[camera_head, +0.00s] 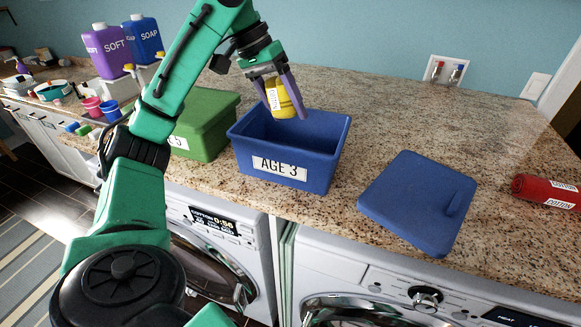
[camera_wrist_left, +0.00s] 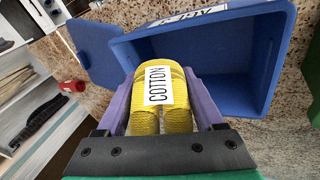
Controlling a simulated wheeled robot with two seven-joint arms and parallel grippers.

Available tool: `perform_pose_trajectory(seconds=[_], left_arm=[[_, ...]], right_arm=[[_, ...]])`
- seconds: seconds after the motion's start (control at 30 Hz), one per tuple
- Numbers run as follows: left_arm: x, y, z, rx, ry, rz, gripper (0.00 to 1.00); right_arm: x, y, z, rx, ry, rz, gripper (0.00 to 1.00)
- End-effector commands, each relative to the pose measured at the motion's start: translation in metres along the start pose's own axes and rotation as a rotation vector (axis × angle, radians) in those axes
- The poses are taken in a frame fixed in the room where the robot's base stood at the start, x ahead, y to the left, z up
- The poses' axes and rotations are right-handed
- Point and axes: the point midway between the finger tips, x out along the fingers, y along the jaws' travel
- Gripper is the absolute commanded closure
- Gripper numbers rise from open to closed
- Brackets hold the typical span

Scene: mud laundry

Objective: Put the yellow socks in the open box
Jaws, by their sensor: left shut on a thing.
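The yellow socks (camera_head: 281,99) are a rolled pair with a white label; it reads COTTON in the left wrist view (camera_wrist_left: 178,118). My left gripper (camera_head: 283,98) is shut on them, one purple finger on each side. It holds them over the open blue box (camera_head: 287,166), labelled AGE 3, near its back rim. In the left wrist view the box (camera_wrist_left: 270,40) opens behind the socks, and its visible inside is empty. The blue lid (camera_head: 415,200) lies flat on the counter to the right of the box. My right gripper is not in view.
A closed green box (camera_head: 207,122) stands just left of the blue box. A red rolled pair of socks (camera_head: 545,191) lies at the far right. Purple (camera_head: 109,50) and blue (camera_head: 143,38) bottles stand at the back left. The granite counter (camera_head: 400,115) is clear behind the lid.

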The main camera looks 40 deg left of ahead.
Motion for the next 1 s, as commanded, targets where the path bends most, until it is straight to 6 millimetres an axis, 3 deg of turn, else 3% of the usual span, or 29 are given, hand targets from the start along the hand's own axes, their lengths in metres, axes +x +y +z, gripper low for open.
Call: perform_pose_trajectory(seconds=[0.03, 0.17, 0.27, 0.43, 0.53, 0.8, 1.0], left_arm=[[0.028, -0.011, 0.006, -0.001, -0.007, 0.0, 0.96], [0.055, -0.024, 0.012, -0.004, -0.006, -0.004, 0.96], [0.071, -0.029, 0.014, -0.002, -0.002, -0.003, 0.96], [0.091, -0.038, 0.019, -0.001, -0.005, -0.003, 0.96], [0.109, -0.045, 0.022, -0.001, -0.004, -0.003, 0.96], [0.112, -0.045, 0.022, 0.002, 0.0, 0.001, 0.96], [0.118, -0.048, 0.023, 0.001, 0.0, 0.001, 0.96]], right_arm=[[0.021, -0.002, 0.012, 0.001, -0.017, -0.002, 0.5], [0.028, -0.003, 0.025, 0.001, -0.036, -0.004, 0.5], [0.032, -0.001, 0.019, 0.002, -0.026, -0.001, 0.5], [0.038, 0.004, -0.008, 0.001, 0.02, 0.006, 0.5], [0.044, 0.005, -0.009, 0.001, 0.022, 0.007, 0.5], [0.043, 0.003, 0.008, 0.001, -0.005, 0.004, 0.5], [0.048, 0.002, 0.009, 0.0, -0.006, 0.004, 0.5]])
